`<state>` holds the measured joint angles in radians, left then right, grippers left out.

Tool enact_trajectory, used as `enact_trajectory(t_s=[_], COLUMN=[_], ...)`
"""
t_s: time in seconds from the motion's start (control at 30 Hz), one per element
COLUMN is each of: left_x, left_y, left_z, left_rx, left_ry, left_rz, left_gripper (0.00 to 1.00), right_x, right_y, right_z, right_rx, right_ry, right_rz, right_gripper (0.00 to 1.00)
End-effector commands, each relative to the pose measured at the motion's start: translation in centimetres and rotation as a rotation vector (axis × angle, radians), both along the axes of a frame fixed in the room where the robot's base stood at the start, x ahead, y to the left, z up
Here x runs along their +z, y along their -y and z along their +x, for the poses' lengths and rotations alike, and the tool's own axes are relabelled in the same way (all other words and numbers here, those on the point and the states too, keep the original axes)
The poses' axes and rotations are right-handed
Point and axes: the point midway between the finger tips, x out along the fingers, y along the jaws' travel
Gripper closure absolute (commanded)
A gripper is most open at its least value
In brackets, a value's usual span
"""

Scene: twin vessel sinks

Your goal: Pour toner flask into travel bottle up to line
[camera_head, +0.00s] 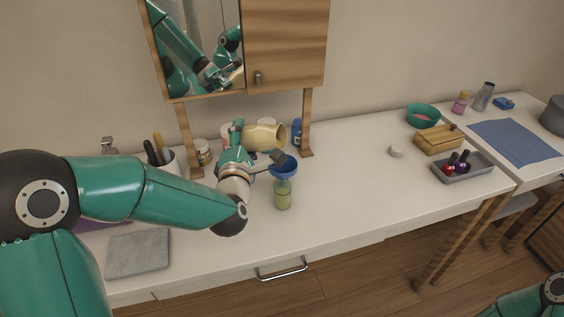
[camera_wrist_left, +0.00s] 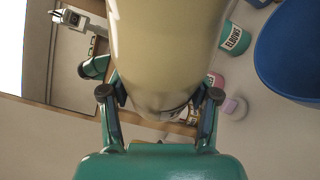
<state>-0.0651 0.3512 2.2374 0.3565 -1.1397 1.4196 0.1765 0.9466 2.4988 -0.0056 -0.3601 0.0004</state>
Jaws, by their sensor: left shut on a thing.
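My left gripper (camera_wrist_left: 158,105) is shut on the toner flask (camera_head: 262,136), a cream-yellow vessel. The flask is held tilted, nearly lying on its side, with its open mouth toward the right. It also fills the upper middle of the left wrist view (camera_wrist_left: 165,45). The travel bottle (camera_head: 283,196) stands upright on the counter with green liquid in it. The funnel's rim also shows in the left wrist view (camera_wrist_left: 292,50). I cannot see a stream or the fill line. My right gripper is out of view.
A mirror cabinet (camera_head: 285,45) with wooden posts stands behind my left gripper. Jars and a brush cup (camera_head: 170,162) are at the back left, a grey cloth (camera_head: 138,253) at the front left. A grey tray (camera_head: 463,171) and wooden box (camera_head: 438,139) stand right. The counter right of the bottle is clear.

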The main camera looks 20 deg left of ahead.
Motion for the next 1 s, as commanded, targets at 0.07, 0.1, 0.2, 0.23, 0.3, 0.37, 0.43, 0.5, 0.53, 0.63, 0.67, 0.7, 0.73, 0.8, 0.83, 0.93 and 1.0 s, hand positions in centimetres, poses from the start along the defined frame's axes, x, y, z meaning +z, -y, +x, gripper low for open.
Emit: enact_trajectory(t_s=[0.07,0.1,0.2,0.23,0.3,0.37,0.43,0.5,0.53,0.63,0.67,0.7,0.73,0.8,0.83,0.93,1.0], left_x=[0.15,0.19,0.25,0.27,0.31,0.3,0.32,0.37,0.39,0.47,0.49,0.52,0.54,0.59,0.6,0.65,0.67], left_y=[-0.02,-0.02,-0.03,-0.03,-0.05,-0.07,-0.07,-0.07,-0.07,-0.07,-0.07,-0.07,-0.07,-0.08,-0.08,-0.09,-0.1], left_z=[0.01,0.0,0.0,0.0,0.01,0.0,0.0,0.01,0.01,0.01,0.01,0.02,0.02,0.02,0.02,0.03,0.03], left_rx=[0.0,0.001,0.001,0.001,0.0,0.001,0.001,0.0,0.001,0.0,0.0,0.0,0.0,0.0,0.0,0.0,0.0], left_ry=[0.002,0.002,0.004,0.003,0.005,0.005,0.007,0.007,0.007,0.008,0.009,0.009,0.01,0.01,0.01,0.011,0.011], left_rz=[0.005,0.008,0.014,0.015,0.019,0.022,0.027,0.03,0.032,0.038,0.04,0.042,0.044,0.047,0.05,0.052,0.053], left_gripper=[0.85,0.85,0.85,0.85,0.85,0.85,0.85,0.85,0.85,0.85,0.85,0.85,0.85,0.85,0.85,0.85,0.85], right_x=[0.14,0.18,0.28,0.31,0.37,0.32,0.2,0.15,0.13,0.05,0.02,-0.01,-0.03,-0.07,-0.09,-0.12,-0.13], right_y=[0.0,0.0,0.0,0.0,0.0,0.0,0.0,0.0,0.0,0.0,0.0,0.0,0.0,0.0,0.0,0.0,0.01], right_z=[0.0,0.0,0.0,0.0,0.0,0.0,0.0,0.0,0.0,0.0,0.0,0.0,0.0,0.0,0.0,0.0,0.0], right_rx=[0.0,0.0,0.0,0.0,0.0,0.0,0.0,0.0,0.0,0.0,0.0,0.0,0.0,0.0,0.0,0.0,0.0], right_ry=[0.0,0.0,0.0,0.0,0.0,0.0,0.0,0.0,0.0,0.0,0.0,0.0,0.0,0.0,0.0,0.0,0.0], right_rz=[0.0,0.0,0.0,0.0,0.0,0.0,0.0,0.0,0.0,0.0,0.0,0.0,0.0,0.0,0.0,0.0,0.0], right_gripper=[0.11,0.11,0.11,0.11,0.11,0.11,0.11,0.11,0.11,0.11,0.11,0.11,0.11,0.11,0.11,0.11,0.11])
